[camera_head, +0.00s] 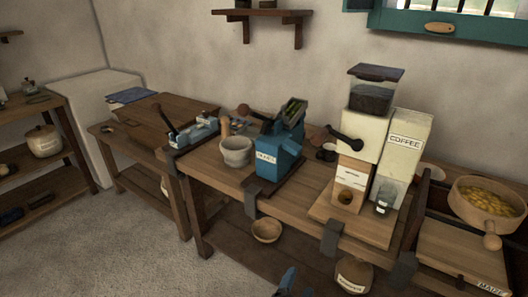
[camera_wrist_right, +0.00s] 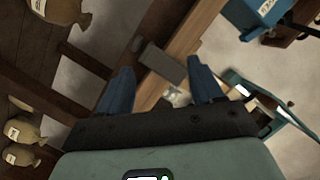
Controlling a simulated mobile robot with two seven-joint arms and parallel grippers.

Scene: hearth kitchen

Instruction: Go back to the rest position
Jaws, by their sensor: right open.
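My right gripper (camera_head: 290,282) shows at the bottom edge of the head view, in front of the workbench (camera_head: 215,168) and low beside it. Only its blue fingers and a bit of its body are seen there. In the right wrist view its two blue fingers (camera_wrist_right: 162,82) stand wide apart. Nothing is held between them. My left gripper is in neither view.
A wooden bowl (camera_head: 267,230) and a sack (camera_head: 353,274) are lower down. The floor (camera_head: 130,240) at left is clear.

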